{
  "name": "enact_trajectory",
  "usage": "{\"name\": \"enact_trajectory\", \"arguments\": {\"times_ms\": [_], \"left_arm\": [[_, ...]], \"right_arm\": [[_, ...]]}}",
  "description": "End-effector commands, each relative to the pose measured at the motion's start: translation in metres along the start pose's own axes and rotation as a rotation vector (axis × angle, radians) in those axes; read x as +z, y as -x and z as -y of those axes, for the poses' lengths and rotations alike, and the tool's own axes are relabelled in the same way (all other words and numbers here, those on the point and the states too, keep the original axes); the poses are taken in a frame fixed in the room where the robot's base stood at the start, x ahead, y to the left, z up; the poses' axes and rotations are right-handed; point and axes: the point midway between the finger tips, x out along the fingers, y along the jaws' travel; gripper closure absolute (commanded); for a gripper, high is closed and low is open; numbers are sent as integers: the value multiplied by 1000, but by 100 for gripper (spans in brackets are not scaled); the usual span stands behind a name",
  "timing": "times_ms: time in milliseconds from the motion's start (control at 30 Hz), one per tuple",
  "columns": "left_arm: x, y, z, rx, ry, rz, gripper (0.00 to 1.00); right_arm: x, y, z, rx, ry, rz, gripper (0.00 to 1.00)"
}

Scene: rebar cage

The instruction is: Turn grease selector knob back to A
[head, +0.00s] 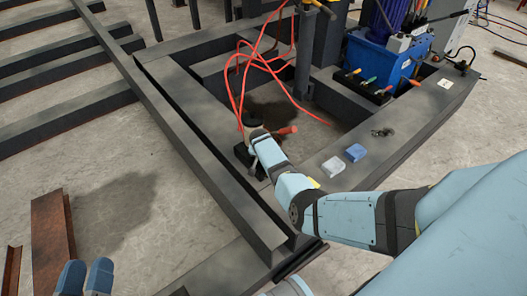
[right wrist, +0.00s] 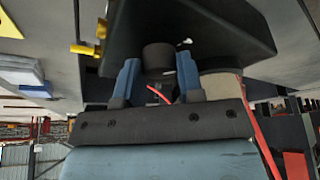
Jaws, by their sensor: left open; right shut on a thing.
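The grease selector knob (right wrist: 158,55) is a short black round knob on a black box (right wrist: 205,28) in the right wrist view. My right gripper (right wrist: 157,78) is shut on it, with one blue finger on each side. Any letters or pointer on the knob do not show. In the head view my right arm reaches in from the right and its wrist covers the knob; part of the black box (head: 243,155) shows beside it on the dark steel frame. My left gripper (head: 86,278) is open and empty at the bottom left, over the floor, far from the box.
A blue block (head: 355,152) and a pale block (head: 333,167) lie on the dark frame (head: 400,140). Red hoses (head: 240,90) loop near the box. A blue hydraulic unit (head: 385,60) stands at the back right. Rusty steel pieces (head: 52,240) lie at left.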

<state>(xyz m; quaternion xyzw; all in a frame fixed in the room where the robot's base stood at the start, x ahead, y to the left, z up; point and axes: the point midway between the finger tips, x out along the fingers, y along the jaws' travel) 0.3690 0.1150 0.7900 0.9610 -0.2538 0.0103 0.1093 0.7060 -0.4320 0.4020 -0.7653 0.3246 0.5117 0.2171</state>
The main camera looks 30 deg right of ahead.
Motion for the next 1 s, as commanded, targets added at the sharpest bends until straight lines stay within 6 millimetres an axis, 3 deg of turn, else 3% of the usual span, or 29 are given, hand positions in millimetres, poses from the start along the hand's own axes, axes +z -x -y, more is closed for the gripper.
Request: {"name": "enact_trajectory", "arguments": {"times_ms": [200,767,800,867,1000], "left_arm": [[-15,0,-2,-3,-4,-45,57],[-18,0,-3,-3,-5,-64,57],[-18,0,-3,-3,-5,-64,57],[-18,0,-3,-3,-5,-64,57],[-18,0,-3,-3,-5,-63,57]], "right_arm": [[-1,1,-1,-29,74,0,89],[0,0,-1,-41,103,0,89],[0,0,-1,-41,102,0,56],[0,0,-1,-42,102,0,42],[0,0,-1,-42,102,0,41]]}}
